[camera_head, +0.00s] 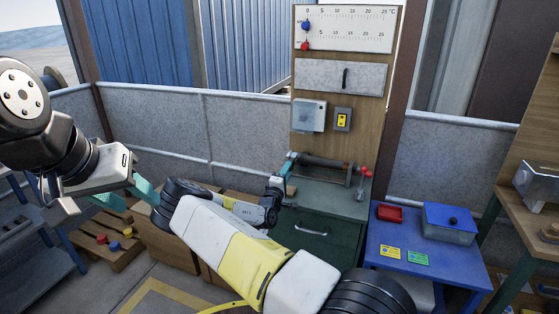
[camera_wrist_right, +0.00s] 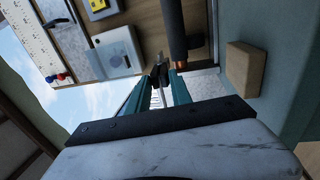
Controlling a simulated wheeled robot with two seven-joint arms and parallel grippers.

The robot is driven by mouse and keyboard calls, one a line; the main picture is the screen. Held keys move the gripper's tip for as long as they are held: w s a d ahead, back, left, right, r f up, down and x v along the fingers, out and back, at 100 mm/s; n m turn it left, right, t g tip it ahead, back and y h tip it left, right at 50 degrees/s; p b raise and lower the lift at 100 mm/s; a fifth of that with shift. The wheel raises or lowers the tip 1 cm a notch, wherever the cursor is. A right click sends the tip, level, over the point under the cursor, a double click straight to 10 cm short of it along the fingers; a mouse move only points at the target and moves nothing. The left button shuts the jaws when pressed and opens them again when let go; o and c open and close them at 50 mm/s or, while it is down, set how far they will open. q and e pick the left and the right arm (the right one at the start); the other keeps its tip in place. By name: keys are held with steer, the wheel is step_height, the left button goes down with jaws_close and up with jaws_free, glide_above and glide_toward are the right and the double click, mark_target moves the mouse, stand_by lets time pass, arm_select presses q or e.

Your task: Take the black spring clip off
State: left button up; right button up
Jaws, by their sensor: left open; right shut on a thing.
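My right gripper (camera_head: 287,168) is at the left end of a dark horizontal pipe (camera_head: 325,161) on the green cabinet. In the right wrist view its teal fingers (camera_wrist_right: 160,80) are closed on a small dark piece (camera_wrist_right: 159,68), which looks like the black spring clip. Most of the clip is hidden between the fingertips, and I cannot tell whether it still touches the pipe. The pipe (camera_wrist_right: 174,25) runs close beside the fingertips, with a copper-coloured end. My left gripper (camera_head: 127,194) is open and empty, far to the left of the cabinet.
A red-handled fitting (camera_head: 364,173) stands at the pipe's right end. The green cabinet (camera_head: 318,232) has a drawer. A wooden block (camera_wrist_right: 245,69) shows in the wrist view.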

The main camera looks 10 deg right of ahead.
steer(key=shift+s+a, duration=0.1)
steer(key=shift+s, duration=0.1)
steer(key=shift+v, duration=1.2)
steer(key=v, duration=0.4)
steer(key=shift+a, duration=0.1)
